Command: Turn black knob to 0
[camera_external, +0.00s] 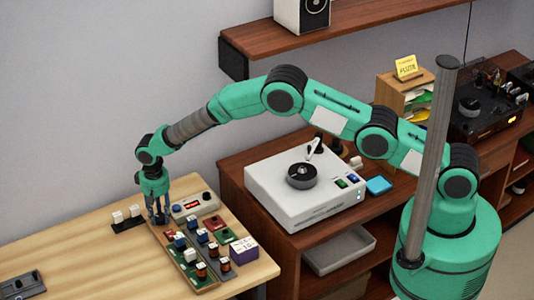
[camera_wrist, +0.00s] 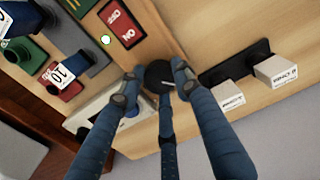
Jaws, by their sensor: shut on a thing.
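The black knob (camera_wrist: 156,72) is round and dark with a small pale mark on its face, and sits on the wooden board. My gripper (camera_wrist: 158,80) has its blue fingers closed around it in the wrist view, with a finger on each side and a third one in front. In the external view my gripper (camera_external: 158,219) points down at the far left corner of the board (camera_external: 184,262); the knob is hidden there by the fingers. I cannot read any number at the knob, so its setting is unclear.
A red ON/OFF plate (camera_wrist: 120,23) lies near the knob. A grey box with a red display (camera_external: 194,204) stands just right of my gripper. White cubes on a black strip (camera_external: 127,224) stand to the left. Several coloured blocks and switches crowd the board.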

